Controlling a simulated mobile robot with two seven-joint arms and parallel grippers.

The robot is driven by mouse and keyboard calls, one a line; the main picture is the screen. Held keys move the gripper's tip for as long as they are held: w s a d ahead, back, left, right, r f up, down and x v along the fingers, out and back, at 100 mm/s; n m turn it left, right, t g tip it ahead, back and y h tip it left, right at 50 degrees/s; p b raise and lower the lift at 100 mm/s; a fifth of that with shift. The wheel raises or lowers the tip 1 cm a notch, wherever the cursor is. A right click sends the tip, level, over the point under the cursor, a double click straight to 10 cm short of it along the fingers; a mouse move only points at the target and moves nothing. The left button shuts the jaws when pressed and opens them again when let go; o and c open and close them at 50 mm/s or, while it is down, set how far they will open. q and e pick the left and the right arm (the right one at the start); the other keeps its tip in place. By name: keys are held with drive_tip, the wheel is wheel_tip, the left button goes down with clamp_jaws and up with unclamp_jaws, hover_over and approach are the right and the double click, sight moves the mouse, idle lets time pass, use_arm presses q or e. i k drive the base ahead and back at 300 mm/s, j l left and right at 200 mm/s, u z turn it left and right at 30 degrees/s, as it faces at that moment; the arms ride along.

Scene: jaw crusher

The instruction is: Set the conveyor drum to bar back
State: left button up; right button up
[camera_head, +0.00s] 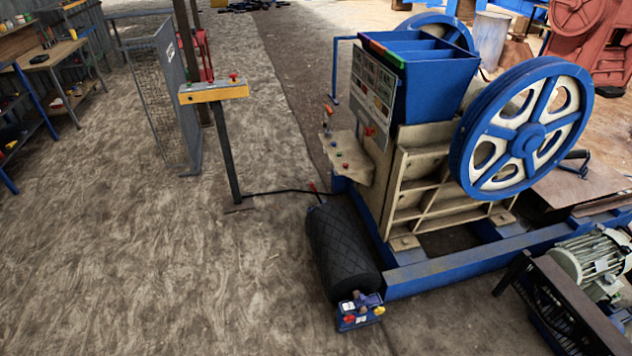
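The conveyor drum (338,245) is a black roller with a diamond-pattern surface. It lies on the floor side of the crusher's blue base frame, with its near end toward me. A thin dark bar or cable (285,191) runs from near the foot of a post to the drum's far end. A small red piece (313,186) shows there; I cannot tell whether it belongs to the bar. A small blue block (358,311) with red and yellow knobs sits at the drum's near end. Neither of my grippers is in view.
The jaw crusher (405,180) with its blue-and-white flywheel (522,128) stands right of the drum. A post carries a yellow control box (213,92). A mesh gate (165,95) stands behind it. A motor (592,262) is at the right. The left floor is clear.

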sight(346, 267)
drive_tip(key=i+u, duration=0.45)
drive_tip(key=i, duration=0.8)
drive_tip(key=i+j+z, duration=0.15)
drive_tip(key=i+z, duration=0.2)
drive_tip(key=i, duration=0.35)
drive_tip(key=i+j+z, duration=0.4)
drive_tip(key=i, duration=0.25)
drive_tip(key=i+j+z, duration=0.35)
drive_tip(key=i+j, duration=0.2)
drive_tip(key=i+j+z, duration=0.2)
drive_tip(key=z, duration=0.15)
drive_tip(key=i+j+z, duration=0.2)
drive_tip(key=z, duration=0.15)
drive_tip(key=i+j+z, duration=0.15)
drive_tip(key=j+z, duration=0.15)
drive_tip(key=j, duration=0.15)
drive_tip(key=i+j+z, duration=0.1)
drive_tip(key=j+z, duration=0.6)
drive_tip(key=i+j, duration=0.05)
